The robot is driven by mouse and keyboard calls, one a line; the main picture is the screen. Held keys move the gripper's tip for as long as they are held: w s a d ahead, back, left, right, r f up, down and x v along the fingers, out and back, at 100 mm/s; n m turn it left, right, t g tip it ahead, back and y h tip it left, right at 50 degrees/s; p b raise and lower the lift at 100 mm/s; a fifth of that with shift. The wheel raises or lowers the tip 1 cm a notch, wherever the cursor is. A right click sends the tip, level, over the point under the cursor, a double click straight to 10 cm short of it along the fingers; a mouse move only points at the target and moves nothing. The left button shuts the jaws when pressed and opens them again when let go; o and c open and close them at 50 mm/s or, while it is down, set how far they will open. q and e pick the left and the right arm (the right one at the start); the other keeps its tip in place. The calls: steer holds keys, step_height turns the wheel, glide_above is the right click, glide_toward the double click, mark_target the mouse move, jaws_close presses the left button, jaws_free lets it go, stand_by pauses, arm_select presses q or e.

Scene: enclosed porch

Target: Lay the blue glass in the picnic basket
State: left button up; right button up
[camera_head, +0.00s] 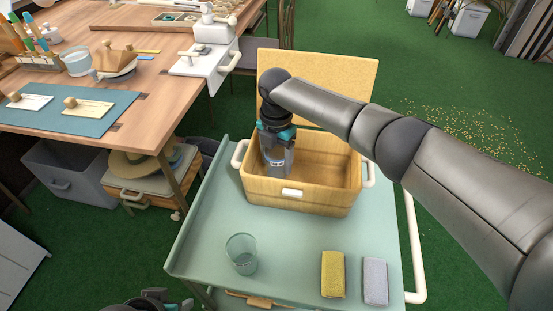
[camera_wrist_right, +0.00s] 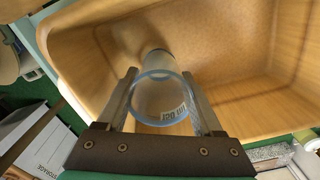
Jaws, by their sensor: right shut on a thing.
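The picnic basket (camera_head: 300,197) is a light wooden box with white handles, its lid raised at the back, standing on the pale green cart. My right gripper (camera_head: 277,168) reaches down into the left part of the basket. In the right wrist view it is shut on the blue glass (camera_wrist_right: 157,92), a clear tumbler with a bluish rim facing the camera. The far end of the glass points toward the basket's inside (camera_wrist_right: 225,50); whether it touches the floor cannot be told. Part of my left gripper (camera_head: 152,301) shows at the bottom edge, its jaws unclear.
Another clear, greenish glass (camera_head: 241,254) stands on the cart (camera_head: 205,235), front left. A yellow sponge (camera_head: 333,274) and a grey one (camera_head: 375,281) lie front right. A wooden table (camera_head: 150,95) with tools stands at left. The right part of the basket is empty.

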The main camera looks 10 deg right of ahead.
arm_select(q)
steer(key=shift+f+b, duration=0.3)
arm_select(e)
steer(key=shift+f, duration=0.6)
steer(key=o, duration=1.5)
steer(key=shift+r+p, duration=1.7)
steer(key=shift+p, duration=0.05)
steer(key=shift+r+p, duration=1)
steer(key=shift+p, duration=0.05)
arm_select(q)
steer(key=s+f+g, duration=0.1)
steer(key=s+f, duration=0.1)
steer(key=f, duration=0.4)
steer(key=s+a+f+g+p, duration=0.1)
steer(key=s+f, duration=0.1)
steer(key=f, duration=0.4)
steer(key=shift+s+a+f+p, duration=0.15)
steer(key=shift+s+f+p, duration=0.05)
steer(key=shift+s+p, duration=0.1)
arm_select(e)
steer(key=shift+r, duration=0.8)
